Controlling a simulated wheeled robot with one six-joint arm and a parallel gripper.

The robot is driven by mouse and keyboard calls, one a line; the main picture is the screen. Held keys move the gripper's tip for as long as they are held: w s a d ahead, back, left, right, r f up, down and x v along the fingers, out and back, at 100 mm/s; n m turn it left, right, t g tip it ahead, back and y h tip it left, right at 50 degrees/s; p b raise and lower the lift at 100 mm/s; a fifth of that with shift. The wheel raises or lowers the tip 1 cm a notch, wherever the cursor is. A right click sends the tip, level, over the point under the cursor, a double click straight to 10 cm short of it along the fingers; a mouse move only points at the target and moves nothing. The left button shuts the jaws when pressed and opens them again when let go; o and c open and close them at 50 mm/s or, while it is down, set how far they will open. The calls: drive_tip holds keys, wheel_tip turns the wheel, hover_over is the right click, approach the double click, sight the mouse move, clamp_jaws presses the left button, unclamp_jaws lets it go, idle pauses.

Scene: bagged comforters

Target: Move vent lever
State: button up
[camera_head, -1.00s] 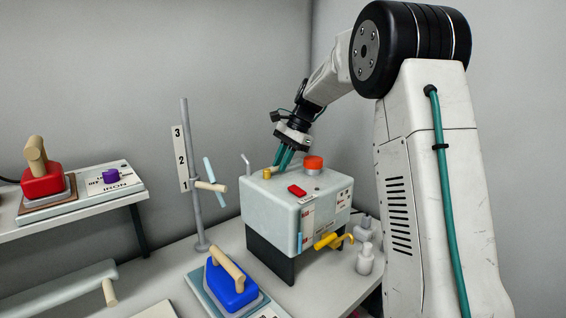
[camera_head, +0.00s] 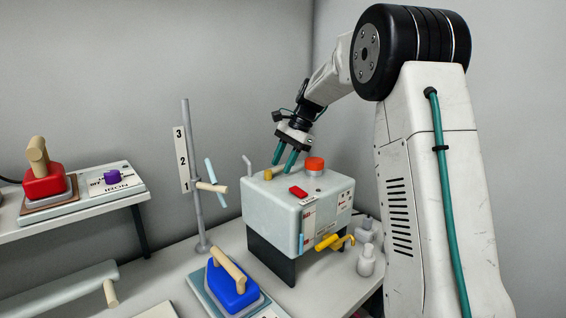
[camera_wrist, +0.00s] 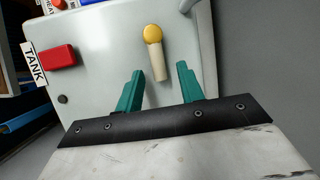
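The vent lever (camera_wrist: 157,62) is a short cream bar with a round yellow knob on top of the pale grey tank (camera_head: 270,200). In the head view its yellow knob (camera_head: 268,174) shows near the tank's back left. My gripper (camera_head: 280,167) points down over the tank top with its two teal fingers spread. In the wrist view the lever's cream end lies between and just ahead of the fingertips of my gripper (camera_wrist: 160,70), with gaps on both sides. Nothing is held. I cannot tell the height of the fingertips above the tank top.
A red cap (camera_head: 314,163) and a red button (camera_head: 298,191) stand on the tank top near my fingers. A bent grey pipe (camera_head: 247,163) rises at its left. A post (camera_head: 194,170) with numbered marks and a blue iron (camera_head: 233,285) are further left.

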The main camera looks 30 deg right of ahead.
drive_tip(key=v, duration=0.7)
drive_tip(key=shift+r, duration=0.2)
drive_tip(key=shift+d, duration=0.15)
drive_tip(key=s+f+n+g, duration=0.1)
drive_tip(key=s+f+n, duration=0.2)
drive_tip(key=f, duration=0.1)
drive_tip(key=shift+s+f+h, duration=0.1)
drive_tip(key=shift+s+h, duration=0.2)
drive_tip(key=shift+s, duration=0.05)
drive_tip(key=s+a+f+n+h, duration=0.1)
drive_tip(key=s+a+n, duration=0.3)
drive_tip(key=s, duration=0.8)
drive_tip(key=s+a+f+n+h, duration=0.1)
drive_tip(key=s+a+n, duration=0.3)
drive_tip(key=s+a, duration=0.3)
drive_tip(key=s+a+f+n+t+h, duration=0.1)
drive_tip(key=s+a+n, duration=0.3)
drive_tip(key=s, duration=1.4)
drive_tip(key=shift+a+f+h, duration=0.6)
drive_tip(key=shift+a+f, duration=0.05)
drive_tip(key=shift+a, duration=0.3)
